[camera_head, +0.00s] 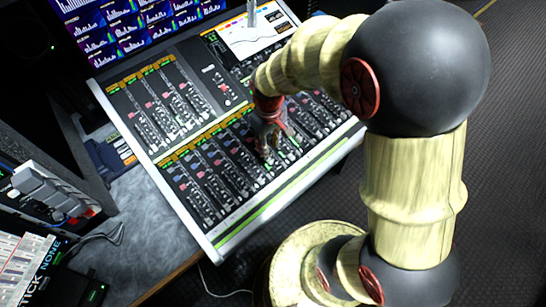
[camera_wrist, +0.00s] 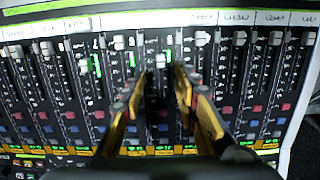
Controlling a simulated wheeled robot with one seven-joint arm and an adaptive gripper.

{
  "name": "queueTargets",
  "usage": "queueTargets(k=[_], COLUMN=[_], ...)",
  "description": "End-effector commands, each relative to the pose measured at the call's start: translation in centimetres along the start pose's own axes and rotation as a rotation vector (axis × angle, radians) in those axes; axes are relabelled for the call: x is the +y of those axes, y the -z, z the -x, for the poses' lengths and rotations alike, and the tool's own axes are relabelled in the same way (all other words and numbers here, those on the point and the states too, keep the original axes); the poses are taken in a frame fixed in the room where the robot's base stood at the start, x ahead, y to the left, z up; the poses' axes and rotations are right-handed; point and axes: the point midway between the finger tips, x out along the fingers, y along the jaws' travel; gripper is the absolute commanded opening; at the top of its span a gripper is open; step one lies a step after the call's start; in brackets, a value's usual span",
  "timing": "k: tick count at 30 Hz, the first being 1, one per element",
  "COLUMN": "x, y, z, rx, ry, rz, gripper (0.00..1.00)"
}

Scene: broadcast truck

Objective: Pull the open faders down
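The mixing console (camera_head: 236,230) has a lower bank of faders, with my gripper (camera_head: 266,152) over its right-middle part. In the wrist view my gripper (camera_wrist: 161,72) has its two yellow fingers apart, one on each side of a fader channel. A pale fader cap (camera_wrist: 160,61) shows between and just beyond the fingertips. I cannot tell whether the fingers touch it. Other fader caps, such as one at right (camera_wrist: 200,39) and one at left (camera_wrist: 118,43), sit closer to the white label strip (camera_wrist: 150,22). Green marks show beside several channels near the middle.
An upper fader bank (camera_head: 160,105) and a small tilted screen (camera_head: 250,38) lie on the console's far part. Monitors (camera_head: 130,28) stand behind it. Rack equipment (camera_head: 45,190) is at left. Dark floor (camera_head: 505,200) is open at right.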

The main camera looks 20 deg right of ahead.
Motion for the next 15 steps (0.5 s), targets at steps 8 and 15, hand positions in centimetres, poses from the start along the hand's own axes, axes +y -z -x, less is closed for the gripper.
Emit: queueTargets(k=[8,15], x=[-0.1,0.0], y=[-0.1,-0.1], z=[-4.2,-6.9], rx=[-0.004,-0.001], ry=[0.001,0.000], rz=[0.000,0.000], gripper=[0.30,0.30])
